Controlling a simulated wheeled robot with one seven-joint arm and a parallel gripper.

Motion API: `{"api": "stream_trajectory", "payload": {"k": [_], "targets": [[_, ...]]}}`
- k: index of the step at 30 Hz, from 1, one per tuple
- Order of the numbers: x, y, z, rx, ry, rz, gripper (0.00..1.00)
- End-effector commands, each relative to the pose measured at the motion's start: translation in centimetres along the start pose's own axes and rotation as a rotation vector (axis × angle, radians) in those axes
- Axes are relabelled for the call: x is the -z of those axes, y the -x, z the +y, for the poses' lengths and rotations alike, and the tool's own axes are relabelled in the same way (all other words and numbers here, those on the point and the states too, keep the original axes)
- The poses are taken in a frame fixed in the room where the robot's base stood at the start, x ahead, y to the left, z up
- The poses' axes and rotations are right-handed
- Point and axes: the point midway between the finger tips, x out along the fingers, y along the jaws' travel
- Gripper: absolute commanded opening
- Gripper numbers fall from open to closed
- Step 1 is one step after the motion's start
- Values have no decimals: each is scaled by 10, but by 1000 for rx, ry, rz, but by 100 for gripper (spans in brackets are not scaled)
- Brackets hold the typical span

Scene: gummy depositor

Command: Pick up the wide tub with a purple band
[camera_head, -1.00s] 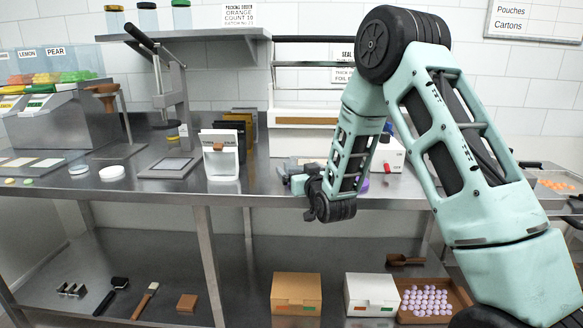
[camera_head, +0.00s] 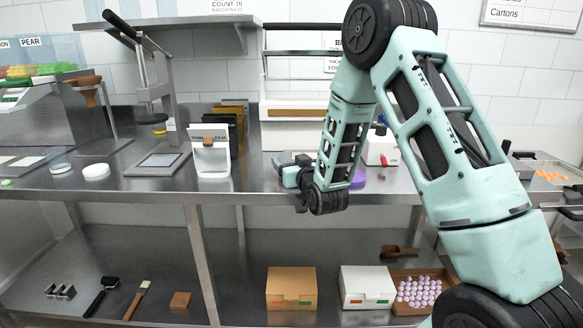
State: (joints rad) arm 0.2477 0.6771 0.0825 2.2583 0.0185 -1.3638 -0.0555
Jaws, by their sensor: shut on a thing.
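A purple piece (camera_head: 358,179), taken as the wide tub's purple band, shows just right of my forearm at bench height. Most of the tub is hidden behind my wrist and forearm, so I cannot see its full shape or whether it touches the bench. My gripper (camera_head: 297,173) is low over the front part of the steel bench, left of my dark wrist joint. Its fingertips are not clearly visible. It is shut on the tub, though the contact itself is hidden.
The steel bench (camera_head: 250,191) holds a white stand (camera_head: 210,160) left of my gripper and a white device with a red knob (camera_head: 381,148) behind right. A press (camera_head: 155,100) stands further left. Brown and white cartons (camera_head: 291,288) (camera_head: 366,287) sit on the lower shelf.

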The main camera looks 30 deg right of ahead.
Motion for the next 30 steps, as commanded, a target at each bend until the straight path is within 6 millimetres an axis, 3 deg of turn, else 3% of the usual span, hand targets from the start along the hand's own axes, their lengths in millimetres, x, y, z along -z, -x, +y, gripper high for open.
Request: {"api": "stream_trajectory", "payload": {"k": [5, 18, 30], "targets": [[14, 0, 0, 0, 0, 4, 47], [90, 0, 0, 0, 1, 4, 48], [100, 0, 0, 0, 0, 0, 48]]}}
